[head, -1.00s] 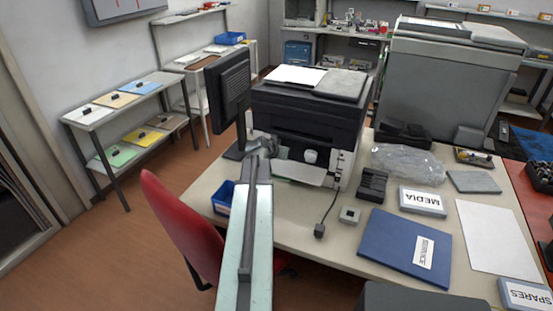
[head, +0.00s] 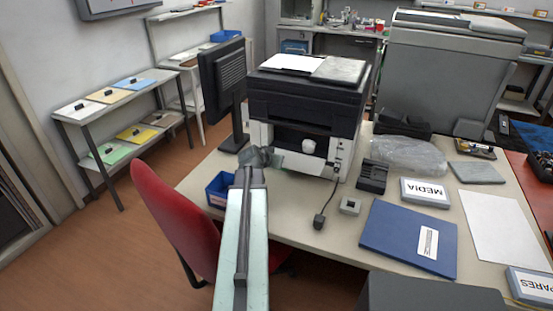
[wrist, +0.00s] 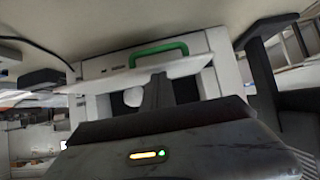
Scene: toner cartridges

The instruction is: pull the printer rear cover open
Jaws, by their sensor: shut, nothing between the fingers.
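The printer (head: 308,95), black above and white below, stands on the table. Its side facing me has a dark opening with a white knob (head: 309,146), also visible in the wrist view (wrist: 133,97). In the wrist view a pale flap, seemingly the rear cover (wrist: 185,67), sticks out nearly edge-on by the opening. A green handle (wrist: 158,49) shows just beyond it; I cannot tell which part carries it. Contact is unclear.
A monitor (head: 223,85) stands close left of the printer and a blue bin (head: 220,190) lies left of my arm. A red chair (head: 175,220) is at the front left. A black cable box (head: 319,221), a dark holder (head: 372,176) and a blue folder (head: 408,240) lie to the right.

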